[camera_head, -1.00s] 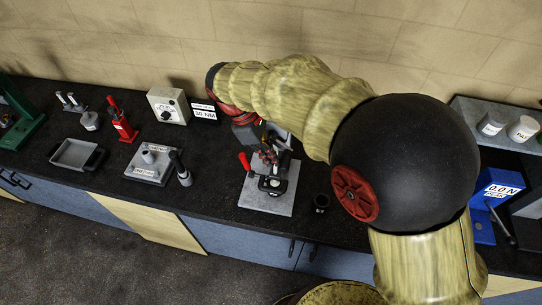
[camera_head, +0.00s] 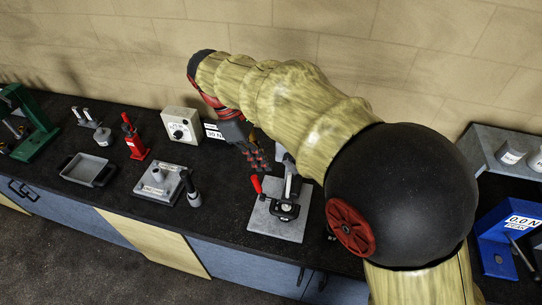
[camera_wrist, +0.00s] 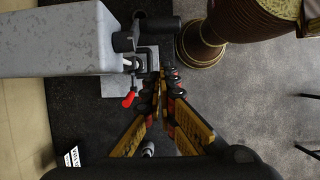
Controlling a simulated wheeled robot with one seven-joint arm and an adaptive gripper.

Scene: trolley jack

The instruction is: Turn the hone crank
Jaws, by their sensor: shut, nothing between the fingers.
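The hone stands on a light grey base plate (camera_head: 268,226) on the bench, with a black fixture (camera_head: 287,210) on it. Its crank has a red handle (camera_head: 257,184) at the plate's left side, and the handle also shows in the wrist view (camera_wrist: 129,99). My gripper (camera_head: 259,160) is above and behind the red handle in the head view, apart from it as far as I can see. In the wrist view my gripper (camera_wrist: 162,80) has its fingers together and empty, to the right of the red handle. My arm hides part of the hone's back.
A blue force gauge (camera_head: 497,245) stands right.

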